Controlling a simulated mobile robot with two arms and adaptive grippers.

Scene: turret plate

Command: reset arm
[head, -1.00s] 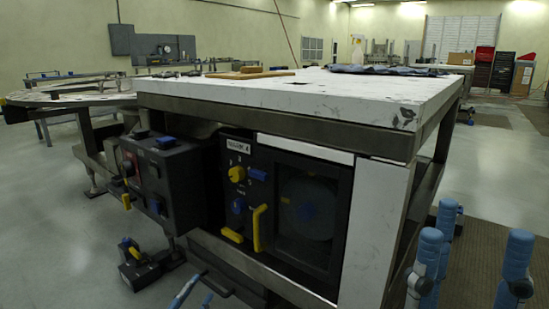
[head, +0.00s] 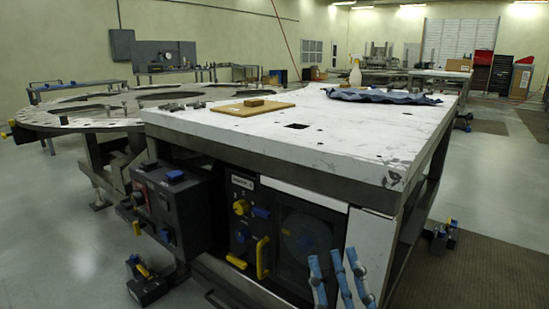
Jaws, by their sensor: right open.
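My right gripper (head: 338,262) shows at the bottom edge, right of centre, as blue fingers pointing up, spread apart with nothing between them. It appears in front of the dark window panel (head: 302,236) under the white-topped table (head: 330,135); whether it touches anything is not clear. The rest of my right arm is out of the picture. My left gripper is not in view. The round turret plate (head: 62,117) with large cut-outs lies level at the left, beside the table.
A wooden board (head: 232,109) with a small block, a blue cloth (head: 380,96) and a spray bottle (head: 355,74) are on or near the table's far side. A control box (head: 172,205) juts out at its front left. Floor at right is open.

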